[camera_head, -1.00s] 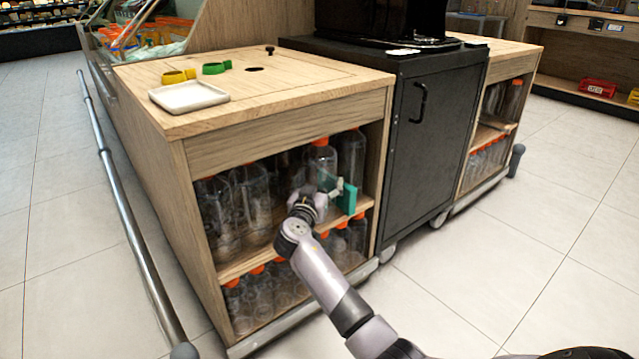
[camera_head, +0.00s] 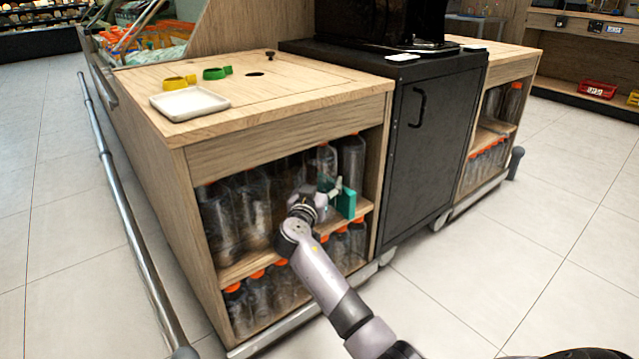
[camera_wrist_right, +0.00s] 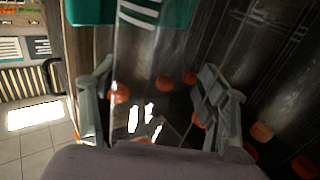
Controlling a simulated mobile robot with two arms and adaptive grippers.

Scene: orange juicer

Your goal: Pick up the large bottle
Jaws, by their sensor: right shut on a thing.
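Large clear bottles stand on the upper shelf of the wooden cabinet in the head view. My right gripper (camera_head: 325,192) reaches into the front of this shelf, around one large bottle (camera_head: 325,160). In the right wrist view, the clear bottle (camera_wrist_right: 150,60) lies between the two fingers of my right gripper (camera_wrist_right: 155,98), which are shut on it. Its cap is barely visible under the cabinet's upper board. Another large bottle (camera_head: 352,160) stands just right of it. A teal piece (camera_head: 346,203) is beside the gripper. My left gripper is not in view.
The wooden cabinet (camera_head: 290,130) has a top board close above the bottles and a side wall on the right. Smaller orange-capped bottles (camera_head: 258,290) fill the lower shelf. A white tray (camera_head: 188,103) is on top. A black cabinet (camera_head: 425,150) adjoins; the floor in front is clear.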

